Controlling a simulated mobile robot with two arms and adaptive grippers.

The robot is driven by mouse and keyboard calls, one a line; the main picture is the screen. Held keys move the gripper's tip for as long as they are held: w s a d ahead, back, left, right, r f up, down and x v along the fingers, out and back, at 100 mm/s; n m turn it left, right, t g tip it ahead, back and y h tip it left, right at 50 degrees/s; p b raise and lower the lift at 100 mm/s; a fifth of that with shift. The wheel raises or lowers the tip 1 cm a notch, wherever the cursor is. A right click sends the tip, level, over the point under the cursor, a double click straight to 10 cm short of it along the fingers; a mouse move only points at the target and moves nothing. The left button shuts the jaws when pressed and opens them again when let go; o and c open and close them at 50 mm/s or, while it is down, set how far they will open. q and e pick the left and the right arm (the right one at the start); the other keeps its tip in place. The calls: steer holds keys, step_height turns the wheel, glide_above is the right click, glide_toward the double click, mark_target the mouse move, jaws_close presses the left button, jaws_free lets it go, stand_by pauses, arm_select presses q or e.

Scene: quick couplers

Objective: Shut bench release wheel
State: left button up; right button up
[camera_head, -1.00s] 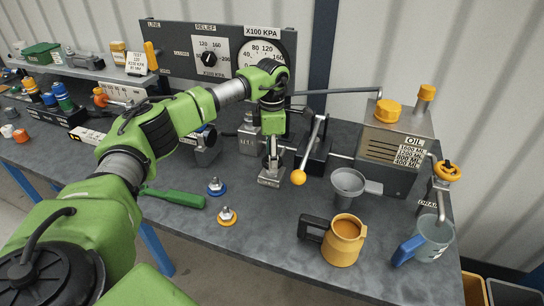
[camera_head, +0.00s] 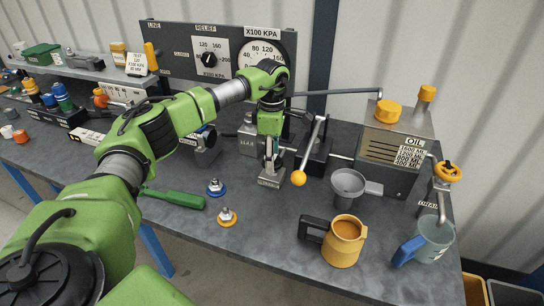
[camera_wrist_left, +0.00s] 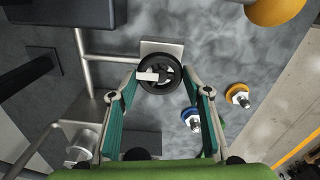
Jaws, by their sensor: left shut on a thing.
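The release wheel (camera_wrist_left: 172,84) is a small black handwheel with a white bar on it, above a grey metal block (camera_head: 271,180) on the bench. In the left wrist view it sits between the two fingertips of my left gripper (camera_wrist_left: 161,74). The gripper is shut on its rim, one finger on each side. In the head view my left gripper (camera_head: 270,158) points straight down over the block, and the wheel is mostly hidden there. My right gripper is not in view.
A lever with a yellow knob (camera_head: 298,178) stands close to the right of my gripper. Two couplers (camera_head: 227,217) and a green-handled tool (camera_head: 172,197) lie in front.

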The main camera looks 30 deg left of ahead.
arm_select(q)
steer(key=o, duration=1.1)
step_height(320, 180, up, 12)
steer(key=shift+r, duration=0.1)
